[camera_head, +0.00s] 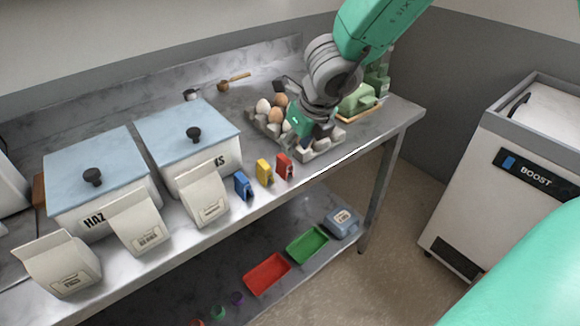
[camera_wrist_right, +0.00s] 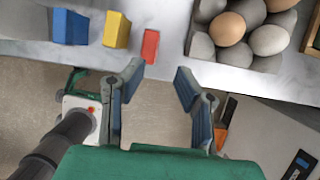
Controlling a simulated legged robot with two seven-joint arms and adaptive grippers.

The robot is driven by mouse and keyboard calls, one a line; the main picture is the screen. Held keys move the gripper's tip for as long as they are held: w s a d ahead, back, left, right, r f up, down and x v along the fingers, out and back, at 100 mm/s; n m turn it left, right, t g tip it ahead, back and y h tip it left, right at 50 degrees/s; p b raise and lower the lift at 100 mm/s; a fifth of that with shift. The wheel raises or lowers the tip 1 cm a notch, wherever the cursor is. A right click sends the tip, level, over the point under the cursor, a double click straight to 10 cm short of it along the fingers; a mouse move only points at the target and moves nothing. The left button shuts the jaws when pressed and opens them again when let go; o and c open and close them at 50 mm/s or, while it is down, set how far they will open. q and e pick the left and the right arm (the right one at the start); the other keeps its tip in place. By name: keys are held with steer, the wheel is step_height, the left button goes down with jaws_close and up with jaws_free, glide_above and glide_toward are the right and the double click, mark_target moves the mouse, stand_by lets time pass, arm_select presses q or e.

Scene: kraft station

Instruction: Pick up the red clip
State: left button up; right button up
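The red clip (camera_head: 284,167) stands near the front edge of the grey table, at the right end of a row with a yellow clip (camera_head: 264,171) and a blue clip (camera_head: 243,185). In the right wrist view, the red clip (camera_wrist_right: 150,46) is just beyond the left fingertip of my right gripper (camera_wrist_right: 158,80). The fingers are spread apart with nothing between them. In the head view, my right gripper (camera_head: 318,138) is to the right of the red clip, in front of the egg carton. My left gripper is not in view.
An egg carton (camera_head: 262,126) with several eggs is right behind the clips. White paper bags (camera_head: 203,196) and lidded boxes (camera_head: 188,135) stand to the left. A lower shelf holds a red tray (camera_head: 267,275) and a green tray (camera_head: 307,244).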

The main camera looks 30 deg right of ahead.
mark_target(283, 159)
steer(key=a, duration=0.1)
steer(key=a+f, duration=0.1)
steer(key=shift+w+a+f, duration=0.1)
steer(key=shift+w+a, duration=0.2)
steer(key=shift+w, duration=0.1)
steer(key=shift+w+a+f+b, duration=0.1)
steer(key=shift+a+f+b, duration=0.1)
steer(key=shift+b, duration=0.15)
steer(key=f, duration=0.1)
steer(key=w+d+f+b, duration=0.1)
steer(key=f, duration=0.1)
steer(key=d+f, duration=0.1)
steer(key=shift+w+f+b, duration=0.25)
steer(key=shift+f+b, duration=0.1)
steer(key=shift+w+d+f, duration=0.1)
steer(key=shift+w+d, duration=0.05)
steer(key=shift+w, duration=0.05)
steer(key=shift+a+r, duration=0.2)
steer(key=shift+a, duration=0.25)
steer(key=c, duration=0.6)
steer(key=shift+a+r, duration=0.15)
steer(key=shift+a, duration=0.2)
arm_select(q)
steer(key=a+f, duration=0.2)
steer(key=f, duration=0.1)
steer(key=shift+f, duration=0.1)
arm_select(e)
steer(key=shift+d, duration=0.1)
